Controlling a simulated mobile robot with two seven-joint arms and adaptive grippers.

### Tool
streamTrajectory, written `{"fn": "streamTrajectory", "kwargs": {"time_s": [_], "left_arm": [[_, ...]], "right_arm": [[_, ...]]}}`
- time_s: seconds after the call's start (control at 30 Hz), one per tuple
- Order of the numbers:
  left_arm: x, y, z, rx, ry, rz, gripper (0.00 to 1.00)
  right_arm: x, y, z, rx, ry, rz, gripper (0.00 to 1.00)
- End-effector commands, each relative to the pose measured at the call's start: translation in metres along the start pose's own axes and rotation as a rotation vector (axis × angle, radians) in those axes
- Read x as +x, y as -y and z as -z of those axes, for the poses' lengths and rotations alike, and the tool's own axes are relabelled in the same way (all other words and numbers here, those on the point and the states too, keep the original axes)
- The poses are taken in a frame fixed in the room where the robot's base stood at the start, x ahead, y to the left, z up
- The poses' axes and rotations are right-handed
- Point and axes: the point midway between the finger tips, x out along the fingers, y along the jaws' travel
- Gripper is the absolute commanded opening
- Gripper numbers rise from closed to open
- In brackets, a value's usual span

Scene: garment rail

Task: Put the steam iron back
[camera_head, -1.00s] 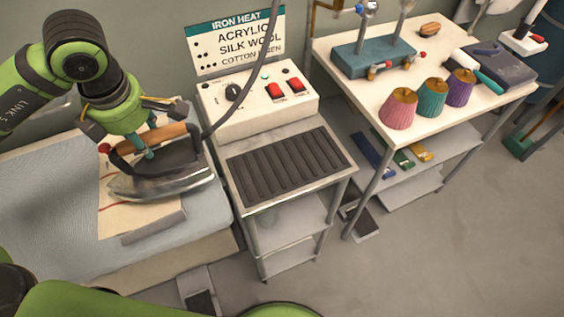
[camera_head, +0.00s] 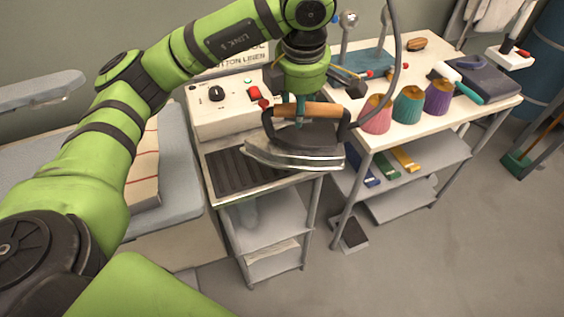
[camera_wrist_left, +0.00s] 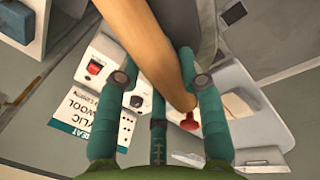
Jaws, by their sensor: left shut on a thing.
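The steam iron (camera_head: 300,150) has a metal soleplate, a dark body and a wooden handle (camera_head: 318,111). My left gripper (camera_head: 300,108) is shut on the handle and holds the iron up in the air. In the left wrist view, the gripper's teal fingers (camera_wrist_left: 156,72) straddle the handle (camera_wrist_left: 150,40). The dark ribbed iron rest (camera_head: 228,174) lies on the metal stand, below and left of the iron in the head view. The iron overlaps the rest's right part in view and looks apart from it. My right gripper is not in view.
A control box (camera_head: 215,105) with a knob and red switch stands behind the rest. The ironing board (camera_head: 177,165) with a striped cloth (camera_head: 146,175) is left. A white table (camera_head: 470,112) with colored thread cones (camera_head: 408,105) is close on the right. The iron's cord (camera_head: 395,60) rises.

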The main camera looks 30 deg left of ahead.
Motion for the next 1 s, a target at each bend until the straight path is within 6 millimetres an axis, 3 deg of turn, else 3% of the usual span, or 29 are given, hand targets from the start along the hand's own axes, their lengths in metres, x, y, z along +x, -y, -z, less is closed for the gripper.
{"fn": "streamTrajectory", "kwargs": {"time_s": [0.27, 0.63, 0.8, 1.0], "left_arm": [[0.000, -0.006, -0.001, 0.003, 0.005, -0.002, 0.08], [0.045, -0.036, 0.047, 0.001, 0.003, 0.000, 0.08], [0.061, -0.052, 0.070, 0.002, 0.001, -0.004, 0.08], [0.074, -0.060, 0.082, 0.005, 0.005, -0.006, 0.08]], "right_arm": [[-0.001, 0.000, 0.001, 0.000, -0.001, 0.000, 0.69], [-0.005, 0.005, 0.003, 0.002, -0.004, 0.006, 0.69], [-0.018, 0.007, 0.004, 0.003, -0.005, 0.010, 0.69], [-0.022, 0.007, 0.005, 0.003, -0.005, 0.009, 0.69]]}}
